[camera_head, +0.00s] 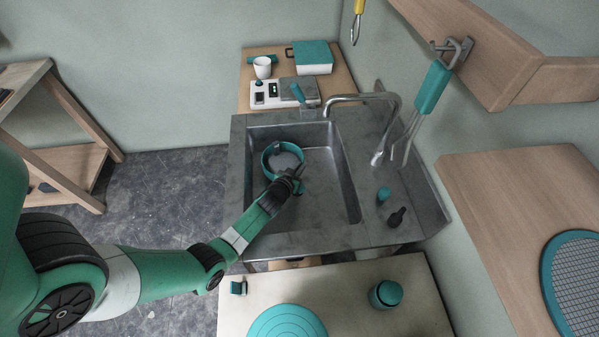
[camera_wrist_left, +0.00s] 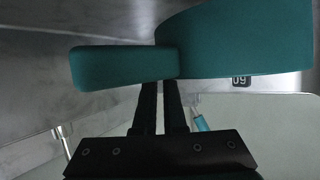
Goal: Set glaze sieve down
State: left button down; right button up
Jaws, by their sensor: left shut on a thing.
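The glaze sieve (camera_head: 268,164) is a round teal-rimmed tool with a grey inside. It is at the sink basin, left of the basin's middle, in the head view. My left gripper (camera_head: 295,182) is shut on it at its near right side. In the left wrist view the sieve's teal body (camera_wrist_left: 235,40) and a teal tab-like part (camera_wrist_left: 120,66) fill the top, with the two dark fingers (camera_wrist_left: 160,105) close together beneath. Whether the sieve touches the basin floor cannot be told. My right gripper is not in view.
The grey sink (camera_head: 240,215) has a faucet (camera_head: 365,97) at its back right. A small teal item (camera_head: 383,194) and a dark bottle (camera_head: 397,217) stand on its right ledge.

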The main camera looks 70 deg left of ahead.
pick_arm(q)
jog(key=shift+f, duration=0.4)
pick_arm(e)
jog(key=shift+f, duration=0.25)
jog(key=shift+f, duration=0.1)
pick_arm(q)
jog(key=shift+f+b, duration=0.65)
jog(key=shift+f, duration=0.05)
jog(key=c, duration=1)
grip_release()
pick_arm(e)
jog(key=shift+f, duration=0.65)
